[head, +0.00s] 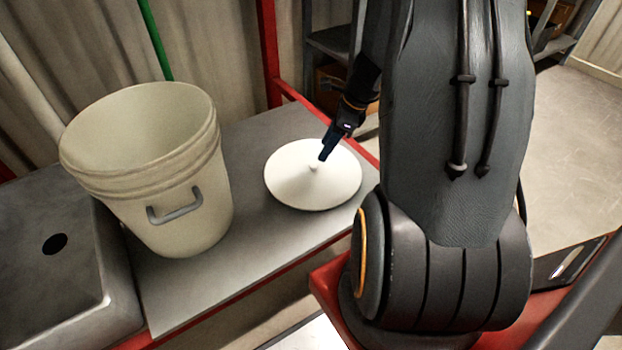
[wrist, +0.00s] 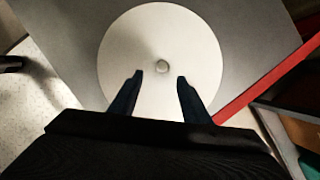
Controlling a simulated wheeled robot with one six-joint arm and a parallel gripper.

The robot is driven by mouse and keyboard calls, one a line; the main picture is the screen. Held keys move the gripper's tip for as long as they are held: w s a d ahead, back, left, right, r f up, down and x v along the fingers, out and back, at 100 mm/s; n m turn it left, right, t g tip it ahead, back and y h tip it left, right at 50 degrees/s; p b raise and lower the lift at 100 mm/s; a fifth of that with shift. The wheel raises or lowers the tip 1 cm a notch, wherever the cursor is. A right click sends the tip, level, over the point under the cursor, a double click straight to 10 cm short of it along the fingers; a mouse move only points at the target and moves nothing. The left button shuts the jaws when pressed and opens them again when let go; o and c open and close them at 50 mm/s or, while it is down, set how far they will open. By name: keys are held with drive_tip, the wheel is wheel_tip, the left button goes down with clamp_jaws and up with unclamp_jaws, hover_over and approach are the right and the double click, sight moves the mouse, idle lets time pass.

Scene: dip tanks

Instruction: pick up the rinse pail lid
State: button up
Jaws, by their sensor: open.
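The rinse pail lid (head: 290,184) is a white, shallow cone-shaped disc with a small knob (head: 314,167) at its centre. It lies on the grey bench top to the right of the pail. In the wrist view the lid (wrist: 128,50) fills the upper middle, with the knob (wrist: 162,67) showing. My gripper (head: 325,157) is above the lid near the knob. In the wrist view my gripper (wrist: 160,77) is open, its two dark fingertips over the lid, one on each side of the knob's line and slightly short of it. Nothing is held. Contact with the lid cannot be told.
An open cream pail (head: 190,215) with a grey handle stands on the bench (head: 240,250), left of the lid. A metal sink (head: 60,290) is at the far left. A red frame rail (head: 325,118) runs behind and right of the lid. Bare bench surrounds the lid.

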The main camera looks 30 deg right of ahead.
sight(313, 164)
drive_tip(key=b+x, duration=0.3)
drive_tip(key=x, duration=0.5)
drive_tip(key=shift+w+f, duration=0.1)
drive_tip(key=shift+w, duration=0.15)
drive_tip(key=shift+c, duration=0.3)
clamp_jaws()
